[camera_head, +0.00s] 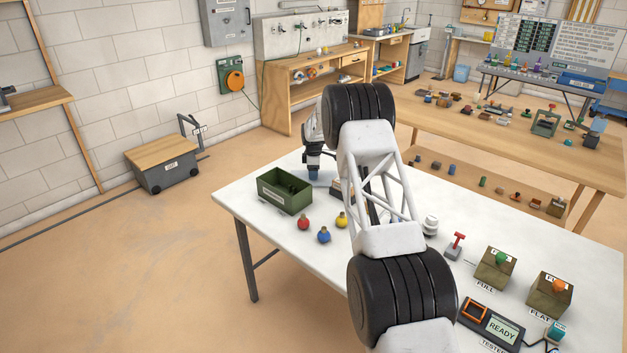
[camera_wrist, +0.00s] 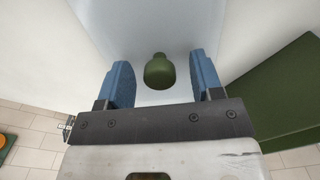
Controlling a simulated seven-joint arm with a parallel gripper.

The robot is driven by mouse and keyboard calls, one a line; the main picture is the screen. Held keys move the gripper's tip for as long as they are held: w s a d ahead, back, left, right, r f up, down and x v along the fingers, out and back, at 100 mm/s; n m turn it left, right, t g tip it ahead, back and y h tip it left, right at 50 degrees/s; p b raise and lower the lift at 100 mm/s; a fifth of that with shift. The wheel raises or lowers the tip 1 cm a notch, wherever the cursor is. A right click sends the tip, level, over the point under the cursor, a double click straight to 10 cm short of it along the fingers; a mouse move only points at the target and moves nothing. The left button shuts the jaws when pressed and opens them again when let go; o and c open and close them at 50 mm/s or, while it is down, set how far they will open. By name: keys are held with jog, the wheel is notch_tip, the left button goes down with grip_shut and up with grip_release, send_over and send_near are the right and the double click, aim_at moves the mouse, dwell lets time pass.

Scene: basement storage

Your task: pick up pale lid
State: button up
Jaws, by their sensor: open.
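I cannot pick out a pale lid with certainty. A small whitish rounded object (camera_head: 431,225) stands on the white table, right of my arm in the head view; I cannot tell whether it is the lid. My gripper (camera_head: 313,174) is over the far part of the table, just right of the green bin. In the wrist view my gripper (camera_wrist: 159,78) is open, with its two blue fingers spread. A dark green bulb-shaped object (camera_wrist: 159,72) shows between the fingers, and they do not appear to touch it. My arm hides part of the table.
The green open bin (camera_head: 286,207) stands close left of my gripper; its wall fills the right of the wrist view (camera_wrist: 280,100). Red (camera_head: 303,223), blue (camera_head: 323,235) and yellow (camera_head: 341,219) bulbs lie nearer. A red-handled device (camera_head: 454,247), boxes and a tester (camera_head: 490,325) stand right.

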jog(key=c, duration=1)
jog(key=shift+r, duration=0.1)
jog(key=shift+r, duration=4.95)
jog(key=s+a+r+m, duration=0.1)
jog(key=s+a+m, duration=0.1)
jog(key=s+a, duration=0.2)
jog(key=s+a+r+m, duration=0.2)
jog(key=s+a+m, duration=0.1)
jog(key=s+a, duration=0.1)
jog(key=s+a+r+m, duration=0.2)
jog(key=s+a+m, duration=0.1)
jog(key=s+a, duration=0.1)
jog(key=shift+s+a, duration=0.15)
jog(key=shift+s, duration=0.3)
